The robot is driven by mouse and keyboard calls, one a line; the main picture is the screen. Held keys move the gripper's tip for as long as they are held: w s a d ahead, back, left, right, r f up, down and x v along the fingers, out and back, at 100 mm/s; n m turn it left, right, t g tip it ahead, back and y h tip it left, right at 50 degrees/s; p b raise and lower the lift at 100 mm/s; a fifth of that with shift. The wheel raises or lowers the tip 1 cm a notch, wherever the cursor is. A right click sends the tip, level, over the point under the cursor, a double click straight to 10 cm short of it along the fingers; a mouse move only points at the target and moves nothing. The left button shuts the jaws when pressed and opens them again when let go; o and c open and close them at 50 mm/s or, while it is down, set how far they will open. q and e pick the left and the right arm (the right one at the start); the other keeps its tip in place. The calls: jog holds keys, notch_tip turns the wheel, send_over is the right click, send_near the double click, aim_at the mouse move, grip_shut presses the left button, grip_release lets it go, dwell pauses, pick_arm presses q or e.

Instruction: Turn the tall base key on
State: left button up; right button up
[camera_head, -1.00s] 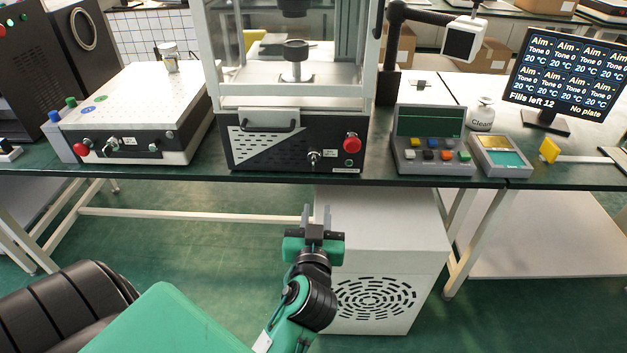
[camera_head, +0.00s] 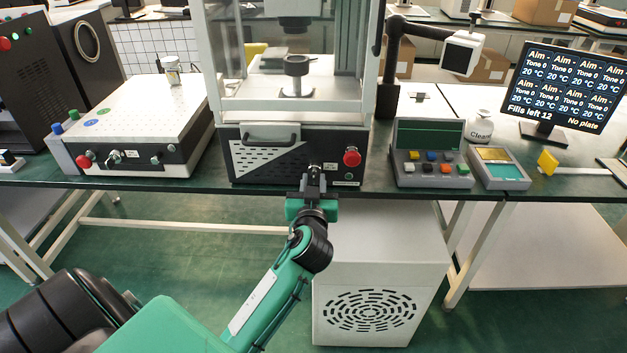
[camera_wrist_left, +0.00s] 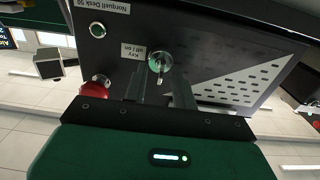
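The tall machine's black base (camera_head: 262,172) stands on the green bench, with a small silver key (camera_wrist_left: 160,60) in its front panel. In the left wrist view the panel appears upside down, and a label reading "Key off on" (camera_wrist_left: 133,53) sits beside the key. My left gripper (camera_head: 312,183) is in front of the key and partly hides it in the head view. In the left wrist view its two fingers (camera_wrist_left: 160,82) are apart, pointing at the key, one on each side of its line. I cannot tell whether they touch it. My right gripper is not in view.
A red button (camera_head: 351,158) sticks out right of the key and also shows in the left wrist view (camera_wrist_left: 95,88). A handle (camera_head: 270,139) is on the panel's left. A low white-topped box (camera_head: 140,105) with its own knobs stands left; a control console (camera_head: 430,155) stands right.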

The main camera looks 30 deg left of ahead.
pick_arm(q)
jog(key=shift+w+a, duration=0.15)
jog(key=shift+w, duration=0.1)
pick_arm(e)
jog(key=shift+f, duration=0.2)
pick_arm(q)
grip_shut()
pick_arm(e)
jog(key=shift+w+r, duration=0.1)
